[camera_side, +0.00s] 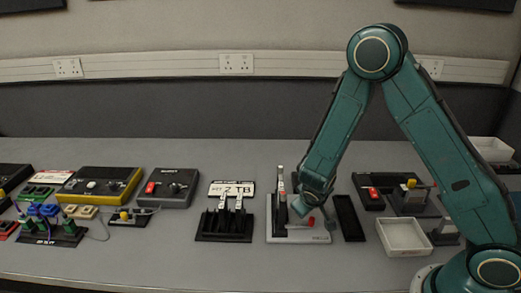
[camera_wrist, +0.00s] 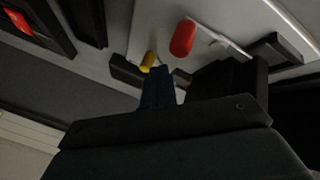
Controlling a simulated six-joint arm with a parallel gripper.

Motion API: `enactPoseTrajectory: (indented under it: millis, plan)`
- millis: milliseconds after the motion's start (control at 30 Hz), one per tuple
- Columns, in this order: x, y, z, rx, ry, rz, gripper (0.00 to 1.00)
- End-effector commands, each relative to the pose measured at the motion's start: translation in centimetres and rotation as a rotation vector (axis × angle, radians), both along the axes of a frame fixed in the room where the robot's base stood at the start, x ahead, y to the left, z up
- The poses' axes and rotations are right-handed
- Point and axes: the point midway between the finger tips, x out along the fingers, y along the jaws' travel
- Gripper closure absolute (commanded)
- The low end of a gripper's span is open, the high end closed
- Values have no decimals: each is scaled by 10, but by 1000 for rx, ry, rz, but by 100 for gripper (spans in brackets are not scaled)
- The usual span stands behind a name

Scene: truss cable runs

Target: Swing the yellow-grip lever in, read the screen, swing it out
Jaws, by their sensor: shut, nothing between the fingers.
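In the wrist view a yellow grip (camera_wrist: 149,60) shows just beyond the tip of my gripper (camera_wrist: 158,72); the gap between them, or contact, is not clear. A larger red grip (camera_wrist: 182,38) stands over the pale plate beside it. In the side view my gripper (camera_side: 301,207) is low over the pale-based fixture (camera_side: 285,239), next to its dark upright block and the red grip (camera_side: 311,221). The fingers are shut and empty. The yellow grip there is hidden from the side by my gripper. I cannot make out a readable screen on this fixture.
A black slab (camera_side: 348,218) lies close on the right, with a white tray (camera_side: 403,236) beyond it. A black stand (camera_side: 224,226) and a "2 TB" label plate (camera_side: 232,189) are on the left. Another yellow knob (camera_side: 411,183) tops a dark box at right.

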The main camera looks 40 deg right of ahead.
Motion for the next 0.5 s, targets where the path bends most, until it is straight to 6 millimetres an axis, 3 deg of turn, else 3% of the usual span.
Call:
enactPoseTrajectory:
  millis: [200,500]
  plan:
    - [6,-8,-13,1,0,-1,100]
    - [8,-10,-16,0,-2,0,100]
